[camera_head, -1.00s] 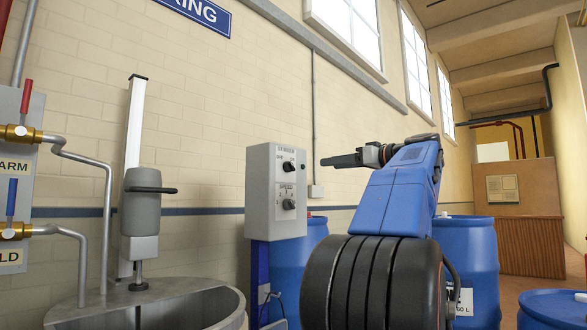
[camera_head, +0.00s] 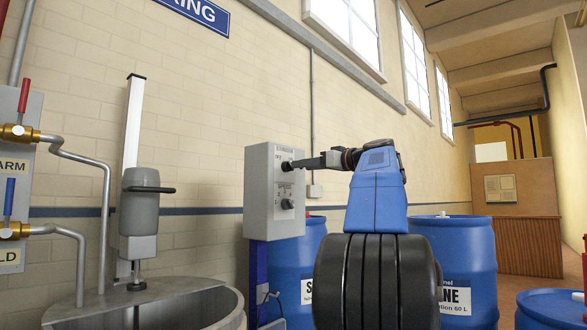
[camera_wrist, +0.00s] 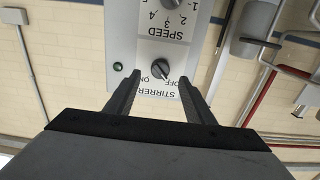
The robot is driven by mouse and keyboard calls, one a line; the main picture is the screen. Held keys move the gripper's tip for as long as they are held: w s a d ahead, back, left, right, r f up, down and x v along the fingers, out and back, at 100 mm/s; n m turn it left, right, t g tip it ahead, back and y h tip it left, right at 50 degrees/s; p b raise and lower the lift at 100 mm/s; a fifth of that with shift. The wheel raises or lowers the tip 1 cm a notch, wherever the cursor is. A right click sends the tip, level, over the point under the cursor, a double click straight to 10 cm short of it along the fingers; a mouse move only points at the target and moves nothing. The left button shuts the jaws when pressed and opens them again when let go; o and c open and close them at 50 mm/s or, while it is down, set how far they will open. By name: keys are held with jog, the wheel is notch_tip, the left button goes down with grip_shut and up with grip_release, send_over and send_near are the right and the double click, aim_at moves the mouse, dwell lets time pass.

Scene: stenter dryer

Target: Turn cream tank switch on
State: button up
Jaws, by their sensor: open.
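A grey control box (camera_head: 262,200) stands on a blue post beside the stirred tank (camera_head: 185,310). Its upper black knob (camera_head: 287,166) sits by a STIRRER label with OFF and ON marks. In the wrist view this knob (camera_wrist: 160,69) appears upside down, between and just beyond the fingertips; its exact setting is hard to read. A second knob (camera_head: 287,203), marked SPEED, is below it. My gripper (camera_head: 296,163) is at the box face, level with the upper knob. In the wrist view my gripper (camera_wrist: 159,82) is open, its two fingers apart on either side of the knob.
A small dark round indicator (camera_wrist: 118,67) is on the panel beside the knob. Blue drums (camera_head: 453,265) stand behind and right of my arm. The stirrer motor (camera_head: 140,210) and the pipes with valves (camera_head: 15,232) are at the left.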

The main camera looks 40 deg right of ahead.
aim_at(288, 166)
jog(key=shift+w+a, duration=0.15)
jog(key=shift+w, duration=1.35)
jog(key=shift+w+a, duration=0.1)
jog(key=shift+w, duration=1.35)
jog(key=shift+c, duration=0.4)
jog(key=c, duration=1)
